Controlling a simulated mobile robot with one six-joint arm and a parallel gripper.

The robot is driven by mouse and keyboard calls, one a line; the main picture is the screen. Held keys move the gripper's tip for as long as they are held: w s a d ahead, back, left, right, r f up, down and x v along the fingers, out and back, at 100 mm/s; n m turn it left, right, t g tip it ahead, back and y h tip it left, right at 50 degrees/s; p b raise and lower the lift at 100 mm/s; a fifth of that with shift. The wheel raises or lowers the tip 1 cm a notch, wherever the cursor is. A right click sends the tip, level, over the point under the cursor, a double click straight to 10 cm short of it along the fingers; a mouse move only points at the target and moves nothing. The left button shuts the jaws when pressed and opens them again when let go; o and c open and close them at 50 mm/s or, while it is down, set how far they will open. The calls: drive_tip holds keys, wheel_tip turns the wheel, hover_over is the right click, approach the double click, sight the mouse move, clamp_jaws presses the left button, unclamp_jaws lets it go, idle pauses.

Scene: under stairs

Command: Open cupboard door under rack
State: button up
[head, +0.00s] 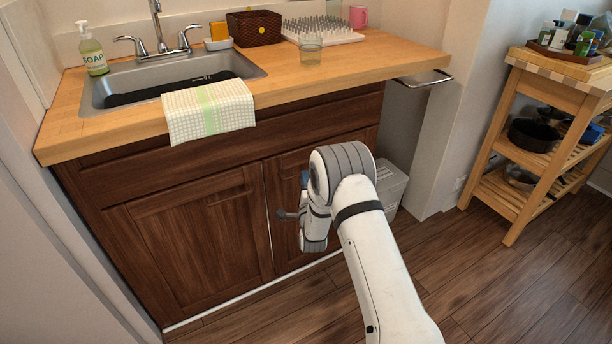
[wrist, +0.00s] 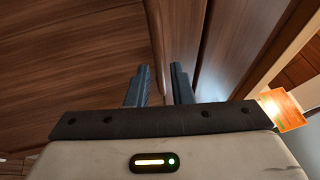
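The wooden cupboard under the counter has a left door (head: 202,238) and a right door (head: 287,240). The right door is below the spiked white drying rack (head: 322,30). A thin pale line shows along the seam between the doors; I cannot tell whether the right door stands ajar. My gripper (head: 284,214) is in front of the right door near that seam. Contact is unclear. My arm hides much of the right door, and its handle is not clearly visible.
A towel (head: 210,110) hangs over the counter (head: 330,75) edge by the sink (head: 170,80). A grey bin (head: 391,187) stands right of the cupboard. A wooden trolley (head: 545,130) is at the right. The floor (head: 510,285) in front of it is clear.

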drive_tip(key=shift+x, duration=1.85)
clamp_jaws()
